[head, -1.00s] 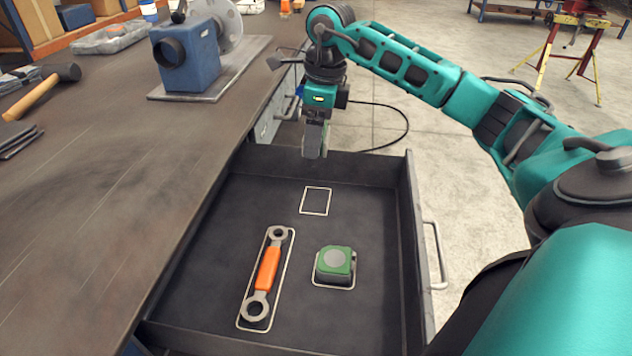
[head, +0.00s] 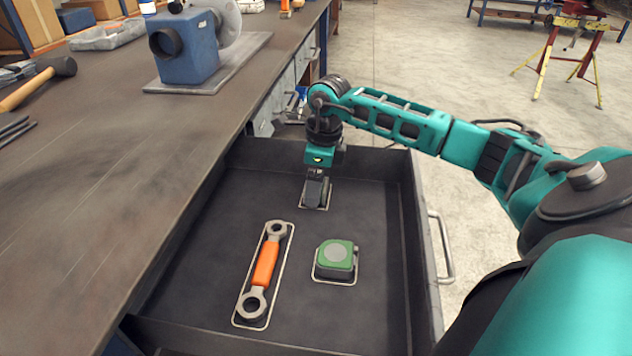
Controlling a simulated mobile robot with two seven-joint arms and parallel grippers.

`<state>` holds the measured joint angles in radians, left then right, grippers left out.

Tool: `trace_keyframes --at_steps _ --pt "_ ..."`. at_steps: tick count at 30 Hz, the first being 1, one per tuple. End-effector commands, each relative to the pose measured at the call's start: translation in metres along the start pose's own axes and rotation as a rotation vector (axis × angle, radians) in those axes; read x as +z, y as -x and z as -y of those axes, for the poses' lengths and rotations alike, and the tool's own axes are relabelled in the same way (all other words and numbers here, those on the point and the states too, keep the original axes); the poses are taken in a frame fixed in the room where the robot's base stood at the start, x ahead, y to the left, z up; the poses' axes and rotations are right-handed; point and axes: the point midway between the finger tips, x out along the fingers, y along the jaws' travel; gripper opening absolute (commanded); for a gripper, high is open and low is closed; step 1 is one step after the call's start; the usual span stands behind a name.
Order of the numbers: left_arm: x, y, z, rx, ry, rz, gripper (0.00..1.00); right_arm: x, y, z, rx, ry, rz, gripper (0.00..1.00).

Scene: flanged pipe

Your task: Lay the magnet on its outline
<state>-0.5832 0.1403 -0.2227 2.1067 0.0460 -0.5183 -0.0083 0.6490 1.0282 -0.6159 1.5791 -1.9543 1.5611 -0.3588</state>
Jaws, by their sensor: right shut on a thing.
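My right gripper (head: 317,198) points down into the open drawer, at the white square outline (head: 315,207) near the drawer's far side. It is shut on the magnet, which is too small and too covered by the fingers to make out. The gripper covers most of the outline, and only its near edge and parts of its sides show. I cannot tell whether the magnet touches the drawer floor. My left gripper is not in view.
In the drawer (head: 205,275), an orange-handled wrench (head: 265,264) lies inside its long outline, and a green tape measure (head: 336,255) sits on its outline. A workbench (head: 90,200) with a blue machine (head: 188,50) and a hammer (head: 35,86) stands at the left.

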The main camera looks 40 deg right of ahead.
Motion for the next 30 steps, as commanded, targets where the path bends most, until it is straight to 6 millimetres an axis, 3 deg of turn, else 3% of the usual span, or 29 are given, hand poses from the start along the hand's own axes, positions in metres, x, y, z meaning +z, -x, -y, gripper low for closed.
trace_keyframes --at_steps 7,8,14,23,30 --pt "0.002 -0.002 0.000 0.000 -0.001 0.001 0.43 0.000 -0.002 0.001 -0.002 0.000 0.002 0.32" --pt "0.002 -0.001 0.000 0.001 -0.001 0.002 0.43 0.000 -0.002 0.000 -0.001 0.000 0.000 0.81" --pt "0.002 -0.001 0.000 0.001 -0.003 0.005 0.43 0.000 -0.002 0.000 0.000 0.000 0.000 1.00" --pt "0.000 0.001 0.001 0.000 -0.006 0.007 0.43 0.001 0.004 0.000 -0.001 0.000 0.001 1.00" --pt "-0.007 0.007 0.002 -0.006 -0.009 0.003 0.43 0.001 0.047 0.001 -0.005 -0.001 0.003 1.00"
